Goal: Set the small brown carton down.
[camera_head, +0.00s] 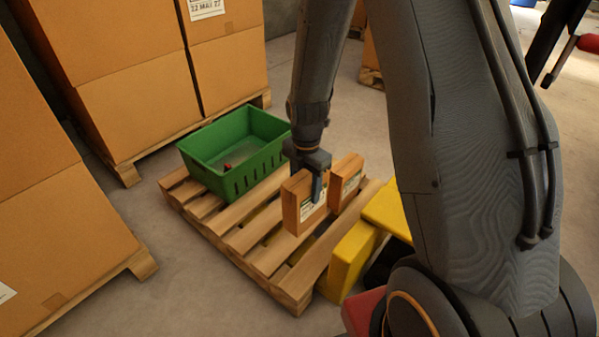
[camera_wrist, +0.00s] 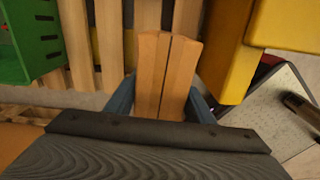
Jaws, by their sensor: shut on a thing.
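My gripper (camera_head: 317,187) is shut on a small brown carton (camera_head: 291,208) with a white label on its side. One finger lies across the labelled side. The carton is upright over the slats of a wooden pallet (camera_head: 247,240); I cannot tell whether its underside touches them. In the wrist view, the carton (camera_wrist: 150,75) shows a dark lengthwise seam and sits between the two blue-grey fingers (camera_wrist: 160,104). A second brown carton (camera_head: 349,176) with a label stands just right of and behind the gripper in the head view.
A green crate (camera_head: 218,172) with a small red thing inside stands at the pallet's back left. Yellow boxes (camera_head: 350,258) stand at its right edge. Large stacked cartons (camera_head: 135,100) on pallets line the left. Bare slats lie between crate and held carton.

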